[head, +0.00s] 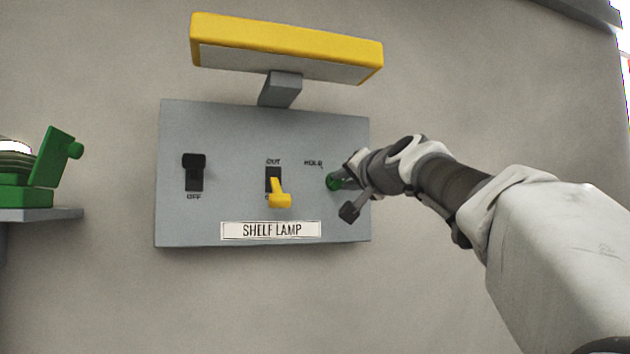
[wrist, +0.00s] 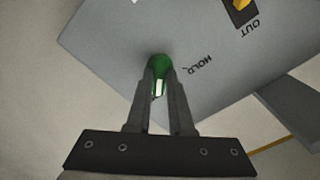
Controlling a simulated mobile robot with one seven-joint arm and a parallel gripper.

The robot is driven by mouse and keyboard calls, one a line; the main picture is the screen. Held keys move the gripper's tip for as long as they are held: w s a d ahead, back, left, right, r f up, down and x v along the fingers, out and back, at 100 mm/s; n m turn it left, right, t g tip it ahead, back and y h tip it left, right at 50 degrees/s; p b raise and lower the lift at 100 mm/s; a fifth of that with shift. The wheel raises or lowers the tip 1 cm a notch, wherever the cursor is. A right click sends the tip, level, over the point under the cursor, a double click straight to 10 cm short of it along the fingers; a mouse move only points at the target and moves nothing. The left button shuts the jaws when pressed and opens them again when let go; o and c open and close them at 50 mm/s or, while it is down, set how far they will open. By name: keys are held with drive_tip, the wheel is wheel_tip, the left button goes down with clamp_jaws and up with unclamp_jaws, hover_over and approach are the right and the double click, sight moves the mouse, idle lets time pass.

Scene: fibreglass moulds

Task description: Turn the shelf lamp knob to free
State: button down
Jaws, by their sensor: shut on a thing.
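The grey shelf lamp panel (head: 225,130) is mounted on the wall, with a white SHELF LAMP label (head: 270,230) along its bottom. The green knob (head: 333,182) is at the panel's right side, below the word HOLD (head: 313,163). My gripper (head: 345,180) reaches in from the right and covers part of the knob. In the wrist view the gripper (wrist: 158,85) is shut on the green knob (wrist: 158,63), one finger on each side. A white mark shows between the fingers. The word HOLD (wrist: 198,65) is beside it; any other position label is hidden.
A black switch (head: 194,172) marked OFF and a yellow lever (head: 279,193) below OUT sit left of the knob. A yellow-topped lamp (head: 287,45) juts out above the panel. A shelf (head: 45,215) with a green object (head: 50,160) is at far left. The wall below is clear.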

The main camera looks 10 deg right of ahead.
drive_tip(key=c, duration=0.8)
unclamp_jaws()
drive_tip(key=shift+s, duration=0.1)
drive_tip(key=s+d+b, duration=0.3)
drive_tip(key=s+b, duration=0.2)
drive_tip(key=s, duration=1.2)
drive_tip(key=shift+d, duration=0.2)
drive_tip(key=s+a+f+n+g, duration=0.2)
drive_tip(key=f+g, duration=0.1)
drive_tip(key=f, duration=1)
drive_tip(key=s+a+f+n+g, duration=0.1)
drive_tip(key=s+a+f+g, duration=0.15)
drive_tip(key=f, duration=0.95)
drive_tip(key=s+f+n+g+h, duration=0.1)
drive_tip(key=s+f+g, duration=0.1)
drive_tip(key=s+f, duration=0.2)
drive_tip(key=s+f+n+g+h, duration=0.1)
drive_tip(key=s+f, duration=0.4)
drive_tip(key=f, duration=0.6)
drive_tip(key=s+d+f+n+g+h, duration=0.1)
drive_tip(key=s+f+n+g, duration=0.1)
drive_tip(key=f, duration=0.6)
drive_tip(key=shift+s+f+g, duration=0.25)
drive_tip(key=shift+s+g, duration=0.5)
drive_tip(key=shift+s, duration=0.4)
